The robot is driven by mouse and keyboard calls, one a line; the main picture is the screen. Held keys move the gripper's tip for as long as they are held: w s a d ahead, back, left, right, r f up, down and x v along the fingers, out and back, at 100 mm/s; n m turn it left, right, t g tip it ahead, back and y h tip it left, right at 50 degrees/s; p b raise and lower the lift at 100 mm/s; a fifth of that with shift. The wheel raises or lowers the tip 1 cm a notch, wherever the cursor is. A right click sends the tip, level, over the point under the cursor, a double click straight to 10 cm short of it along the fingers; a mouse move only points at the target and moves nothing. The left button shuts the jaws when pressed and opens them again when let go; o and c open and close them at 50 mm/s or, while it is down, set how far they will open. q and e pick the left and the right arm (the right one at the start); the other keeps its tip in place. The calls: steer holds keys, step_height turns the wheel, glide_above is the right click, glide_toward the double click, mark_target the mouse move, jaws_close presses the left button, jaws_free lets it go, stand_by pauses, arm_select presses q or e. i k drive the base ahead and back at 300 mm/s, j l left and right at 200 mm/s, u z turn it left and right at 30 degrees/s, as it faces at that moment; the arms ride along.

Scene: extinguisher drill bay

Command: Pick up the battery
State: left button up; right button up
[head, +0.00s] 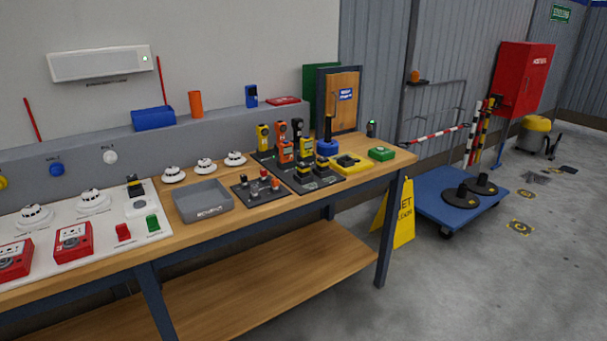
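No battery is plainly marked at this distance. Neither of my grippers is in view.
The wooden workbench (200,258) runs from the lower left to the middle.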

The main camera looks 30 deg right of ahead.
mark_target(302, 169)
steer(key=z, duration=1.35)
steer(key=i+j+z, duration=0.45)
steer(key=i+j, duration=0.1)
